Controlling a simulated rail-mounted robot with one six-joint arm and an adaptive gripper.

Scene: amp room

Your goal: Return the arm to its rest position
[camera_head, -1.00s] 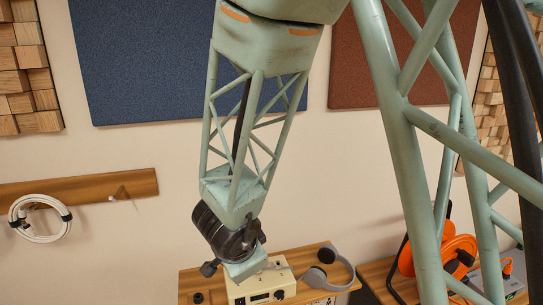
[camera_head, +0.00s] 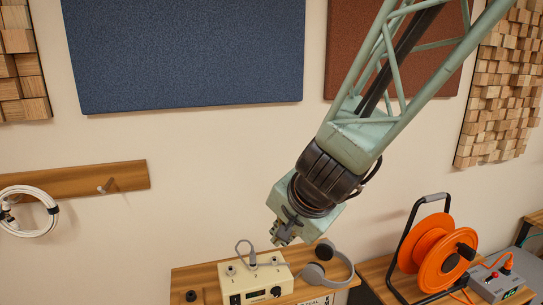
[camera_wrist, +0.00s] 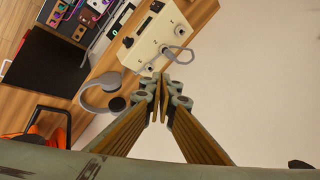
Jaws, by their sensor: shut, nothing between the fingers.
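My arm slants down from the upper right in the head view. My gripper (camera_head: 283,236) hangs at its lower end, in the air in front of the wall and above the cream box. In the wrist view the fingertips of my gripper (camera_wrist: 159,92) meet, with nothing seen between them. The gripper is apart from the objects on the wooden surface.
A cream box (camera_head: 257,281) with a grey cable loop stands on a wooden shelf (camera_head: 190,275), beside grey headphones (camera_head: 335,266). An orange cable reel (camera_head: 432,250) and a grey box (camera_head: 497,281) stand to the right. A white cable coil (camera_head: 28,212) hangs at left.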

